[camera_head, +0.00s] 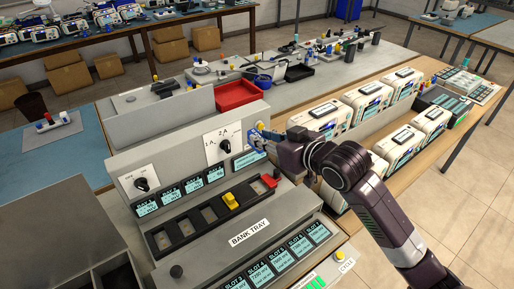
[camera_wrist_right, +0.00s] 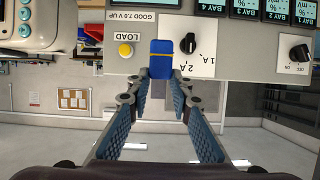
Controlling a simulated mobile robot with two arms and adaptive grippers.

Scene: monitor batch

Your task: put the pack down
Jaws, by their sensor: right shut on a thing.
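My right gripper (camera_head: 258,137) reaches in from the right, at the upper panel of the grey test bench (camera_head: 130,160). In the right wrist view its fingers (camera_wrist_right: 160,88) are shut on a blue pack (camera_wrist_right: 160,72) with a thin yellow line across it. The pack is in front of the panel, between the LOAD button and the 1A/2A knob; whether it touches the panel I cannot tell. In the head view the gripper mostly hides it. The bank tray (camera_head: 157,239) lies below, with a yellow piece (camera_head: 230,201) and a red piece (camera_head: 269,181) in it. My left gripper is out of view.
A red bin (camera_head: 237,94) stands behind the bench. Several white devices (camera_head: 355,100) stand in rows at the right. A grey box (camera_head: 60,225) with dark compartments is at the lower left. Dials and small screens (camera_head: 170,196) line the panel.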

